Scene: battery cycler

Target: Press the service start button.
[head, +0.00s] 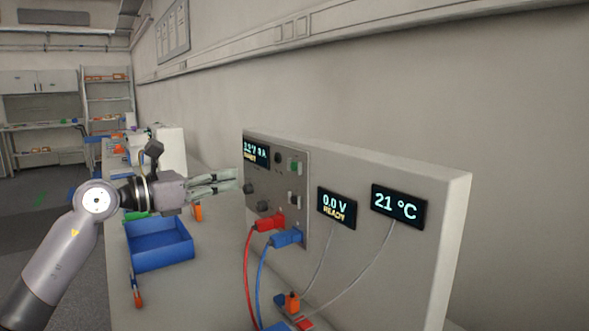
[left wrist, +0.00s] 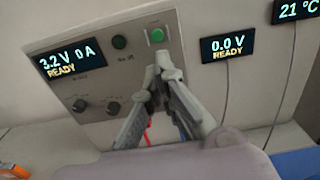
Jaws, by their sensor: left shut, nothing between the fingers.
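The cycler panel (head: 268,222) stands upright on the bench, with a display (left wrist: 70,58) reading 3.2 V, 0 A, READY. My left gripper (head: 240,179) is shut and empty in front of the panel. In the left wrist view its fingertips (left wrist: 165,66) appear just below the green square control; contact cannot be told.
Two knobs (left wrist: 96,106) are low on the panel. Displays show 0.0 V READY (head: 337,208) and 21 °C (head: 399,206). A blue bin (head: 160,256) stands on the bench.

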